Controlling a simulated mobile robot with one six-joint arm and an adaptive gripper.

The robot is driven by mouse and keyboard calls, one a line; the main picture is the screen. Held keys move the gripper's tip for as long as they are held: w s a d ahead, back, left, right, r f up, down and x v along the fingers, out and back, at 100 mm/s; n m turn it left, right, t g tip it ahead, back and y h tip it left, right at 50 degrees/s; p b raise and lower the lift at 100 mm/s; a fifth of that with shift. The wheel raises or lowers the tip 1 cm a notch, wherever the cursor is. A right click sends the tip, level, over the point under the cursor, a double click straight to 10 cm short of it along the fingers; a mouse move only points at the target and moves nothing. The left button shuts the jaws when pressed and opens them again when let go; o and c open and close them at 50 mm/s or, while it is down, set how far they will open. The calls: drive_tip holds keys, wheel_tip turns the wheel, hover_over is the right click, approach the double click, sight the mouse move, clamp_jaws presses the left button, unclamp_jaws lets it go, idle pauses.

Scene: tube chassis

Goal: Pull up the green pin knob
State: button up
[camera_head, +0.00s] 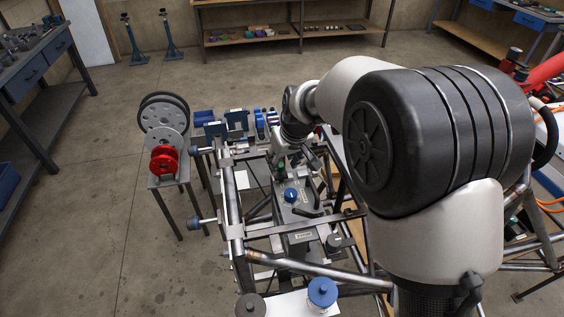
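A small dark green piece (281,165), which may be the green pin knob, shows at the tube chassis (232,215), just left of and below my wrist. It is too small and too crowded by my arm to tell its shape or whether it is raised. My gripper (292,163) reaches down from the upper right, close beside the green piece. Its fingers are small and dark against the chassis parts, so I cannot tell whether they are open or touching anything.
A blue knob (291,194) sits on a grey box inside the chassis, near a black lever. Another blue knob (322,291) stands at the front. A small stand with discs and a red part (164,160) is left of the chassis. Chassis tubes surround my gripper. The left floor is clear.

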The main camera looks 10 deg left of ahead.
drive_tip(key=v, duration=1)
drive_tip(key=shift+r, duration=0.2)
drive_tip(key=shift+d, duration=0.1)
drive_tip(key=s+d+r+m+h, duration=0.1)
drive_tip(key=s+d+r+m, duration=0.35)
drive_tip(key=s+d, duration=0.9)
drive_tip(key=s+d+f+m, duration=0.1)
drive_tip(key=s+d, duration=0.4)
drive_tip(key=s, duration=0.2)
drive_tip(key=s+d+f+m+t+h, duration=0.1)
drive_tip(key=s+d+m, duration=0.1)
drive_tip(key=s+d, duration=0.4)
drive_tip(key=shift+s+h, duration=0.3)
drive_tip(key=shift+s, duration=0.9)
